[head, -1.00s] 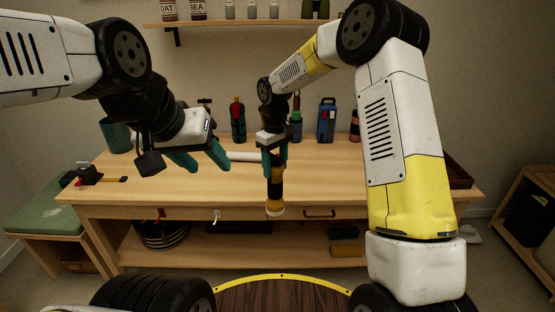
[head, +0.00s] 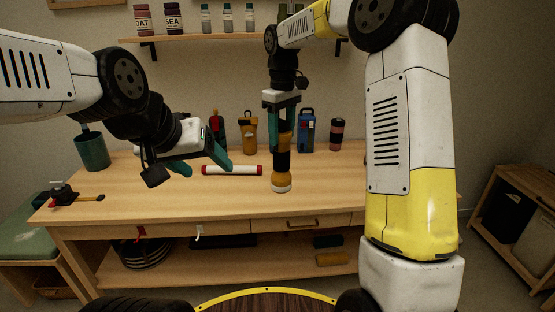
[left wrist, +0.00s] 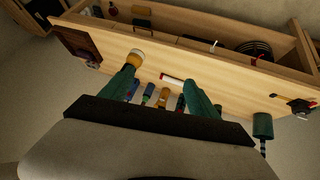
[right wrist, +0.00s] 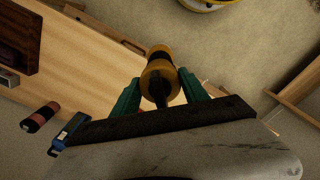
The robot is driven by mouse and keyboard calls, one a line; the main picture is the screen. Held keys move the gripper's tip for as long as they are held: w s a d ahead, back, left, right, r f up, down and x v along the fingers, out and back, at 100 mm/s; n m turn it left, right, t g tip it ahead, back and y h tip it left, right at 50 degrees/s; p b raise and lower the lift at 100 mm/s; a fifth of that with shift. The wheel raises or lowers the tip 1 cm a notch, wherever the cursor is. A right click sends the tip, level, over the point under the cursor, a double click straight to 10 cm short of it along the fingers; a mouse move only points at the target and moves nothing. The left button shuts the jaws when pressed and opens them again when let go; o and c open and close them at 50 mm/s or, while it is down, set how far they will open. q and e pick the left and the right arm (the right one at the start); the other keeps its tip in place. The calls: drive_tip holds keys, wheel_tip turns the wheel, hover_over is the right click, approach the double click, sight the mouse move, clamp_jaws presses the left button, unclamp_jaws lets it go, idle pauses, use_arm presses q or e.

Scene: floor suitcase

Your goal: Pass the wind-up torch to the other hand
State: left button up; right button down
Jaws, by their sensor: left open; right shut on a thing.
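The wind-up torch (head: 282,165), orange-yellow and black with a pale end, hangs upright in my right gripper (head: 281,125), pale end down. My right gripper is shut on its upper part, in front of the workbench. In the right wrist view the torch (right wrist: 160,68) sits between the fingers (right wrist: 160,95). My left gripper (head: 205,163) is open and empty, to the left of the torch and apart from it. In the left wrist view the torch (left wrist: 134,57) shows beyond the tip of the left-hand finger, not between the fingers (left wrist: 162,82).
The workbench (head: 150,205) carries a red-ended white tube (head: 232,170), a yellow item (head: 247,132), a blue item (head: 306,130), a dark red-banded cylinder (head: 336,135) and a green cup (head: 92,150). A wall shelf (head: 225,39) with jars is above. The bench's front middle is clear.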

use_arm(q)
drive_tip(key=w+d+f+t+h, duration=0.1)
drive_tip(key=w+d+f+t, duration=0.1)
drive_tip(key=w+d, duration=0.6)
drive_tip(key=n+t, duration=0.1)
drive_tip(key=t, duration=0.1)
approach(280, 162)
wheel_tip(280, 162, up, 3)
drive_tip(key=a, duration=0.1)
drive_tip(key=w+f, duration=0.1)
drive_tip(key=w+d+f+t, duration=0.1)
drive_tip(key=w+d+f+t+y, duration=0.1)
drive_tip(key=w+f, duration=0.1)
drive_tip(key=shift+d+n, duration=0.15)
drive_tip(key=shift+n, duration=0.25)
drive_tip(key=f+t, duration=0.1)
drive_tip(key=d+f+t+y, duration=0.1)
drive_tip(key=f, duration=0.1)
drive_tip(key=shift+s+d+y, duration=0.1)
drive_tip(key=shift+y, duration=0.2)
drive_tip(key=shift+s+d+f+t+y, duration=0.15)
drive_tip(key=shift+s+f+t+y, duration=0.35)
drive_tip(key=shift+t, duration=0.4)
drive_tip(key=shift+m+t, duration=0.5)
drive_tip(key=shift+t, duration=0.1)
drive_tip(key=w, duration=1)
drive_tip(key=shift+w+d, duration=0.15)
drive_tip(key=shift+w, duration=0.1)
